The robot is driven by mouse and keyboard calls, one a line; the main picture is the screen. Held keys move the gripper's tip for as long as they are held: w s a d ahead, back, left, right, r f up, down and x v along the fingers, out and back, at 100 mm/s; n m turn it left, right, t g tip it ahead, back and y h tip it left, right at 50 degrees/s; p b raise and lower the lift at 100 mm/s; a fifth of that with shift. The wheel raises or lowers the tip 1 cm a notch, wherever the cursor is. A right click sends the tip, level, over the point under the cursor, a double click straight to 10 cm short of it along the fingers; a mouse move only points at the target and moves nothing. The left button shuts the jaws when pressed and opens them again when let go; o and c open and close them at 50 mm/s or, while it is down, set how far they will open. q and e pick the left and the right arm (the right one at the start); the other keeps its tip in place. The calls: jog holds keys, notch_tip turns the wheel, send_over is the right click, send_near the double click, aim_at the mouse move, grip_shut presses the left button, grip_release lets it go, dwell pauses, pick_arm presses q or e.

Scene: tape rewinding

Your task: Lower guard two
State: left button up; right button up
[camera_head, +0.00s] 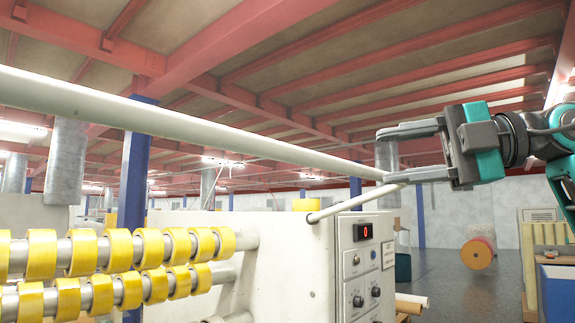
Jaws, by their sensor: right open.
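A long pale tubular bar (180,123), which looks like a raised guard, runs from the left edge to a corner near the right gripper. From that corner a thinner side arm (348,205) slopes down left to the machine's (290,260) top edge. My right gripper (384,156) comes in from the right with its fingers apart, one above the other. Its lower fingertip overlaps the guard's corner in the picture; I cannot tell whether they touch. The upper finger is above the bar. Nothing is between the fingers. My left gripper is not in view.
Yellow tape rolls (42,255) sit on shafts at the left. A control panel (365,260) with a red display is on the machine's right face. An orange-ended roll (478,253) and a blue box (557,292) stand farther right. Floor shows between them.

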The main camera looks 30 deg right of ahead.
aim_at(332, 161)
jog(key=shift+h, duration=0.4)
jog(key=x, duration=0.4)
jog(key=p+x, duration=0.1)
jog(key=x, duration=0.3)
jog(key=r+x, duration=0.1)
jog(key=x, duration=0.3)
jog(key=shift+w, duration=0.1)
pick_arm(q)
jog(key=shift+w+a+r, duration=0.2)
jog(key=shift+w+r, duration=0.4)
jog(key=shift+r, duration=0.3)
pick_arm(e)
jog(key=shift+c, duration=0.3)
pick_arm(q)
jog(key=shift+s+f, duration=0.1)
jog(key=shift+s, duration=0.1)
pick_arm(e)
grip_shut()
